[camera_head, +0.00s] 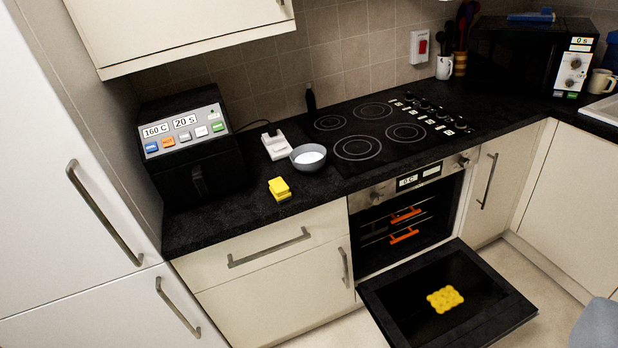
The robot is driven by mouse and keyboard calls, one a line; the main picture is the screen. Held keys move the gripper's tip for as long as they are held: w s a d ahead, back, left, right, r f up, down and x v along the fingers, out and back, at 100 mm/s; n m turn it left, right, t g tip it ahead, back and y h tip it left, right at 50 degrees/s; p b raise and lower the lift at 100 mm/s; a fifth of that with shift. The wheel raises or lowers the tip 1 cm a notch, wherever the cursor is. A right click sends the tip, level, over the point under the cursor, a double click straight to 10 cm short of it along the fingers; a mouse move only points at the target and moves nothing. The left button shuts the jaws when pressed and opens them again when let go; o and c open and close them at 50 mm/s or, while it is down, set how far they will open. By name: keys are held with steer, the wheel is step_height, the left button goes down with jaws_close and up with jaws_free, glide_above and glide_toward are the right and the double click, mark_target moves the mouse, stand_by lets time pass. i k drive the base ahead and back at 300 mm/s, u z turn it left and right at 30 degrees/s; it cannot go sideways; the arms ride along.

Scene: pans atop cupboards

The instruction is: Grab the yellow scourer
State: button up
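Two yellow things are in view, and I cannot tell for sure which is the scourer. A small yellow block (279,188), looking like stacked sponges, sits on the black worktop near its front edge, left of the hob. A flat yellow piece with a wavy edge (445,299) lies on the inner face of the open oven door (388,305). No gripper fingers show in this view, and nothing is seen touching either yellow thing.
The oven door hangs open low over the floor, with orange-edged racks (405,226) inside. A grey bowl (308,158) and white holder (276,145) stand behind the yellow block. A black air fryer (200,180) is left. A grey rounded shape (598,325) is at lower right.

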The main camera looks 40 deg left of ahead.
mark_target(279, 191)
steer(key=u, duration=0.75)
steer(key=i, duration=1.3)
steer(key=u, duration=0.65)
